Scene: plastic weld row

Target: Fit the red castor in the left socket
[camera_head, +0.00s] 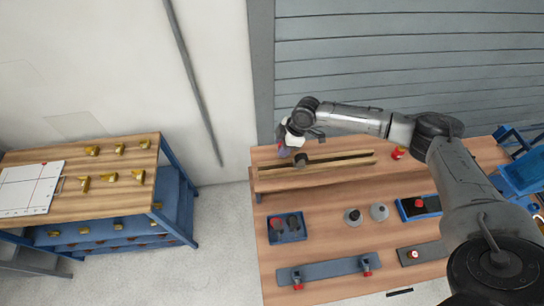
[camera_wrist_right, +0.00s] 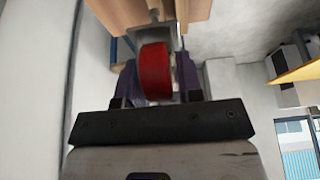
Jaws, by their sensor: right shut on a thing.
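My right gripper (camera_head: 284,149) is at the left end of the wooden rails (camera_head: 335,164) at the back of the bench. In the wrist view my right gripper (camera_wrist_right: 157,85) is shut on the red castor (camera_wrist_right: 155,72), its purple fingers on both sides of the wheel. The castor's grey bracket (camera_wrist_right: 152,36) points toward the wood (camera_wrist_right: 120,14) at the top of that view. I cannot tell whether it touches the wood or sits in a socket. A dark block (camera_head: 300,160) stands at the rails near the gripper. My left gripper is out of view.
On the bench are a blue tray (camera_head: 288,237) of dark parts, grey round parts (camera_head: 353,216), a grey-blue board (camera_head: 330,269) with red-wheeled castors, and a red piece (camera_head: 398,153) right of the rails. A second table (camera_head: 110,165) holds brass fittings.

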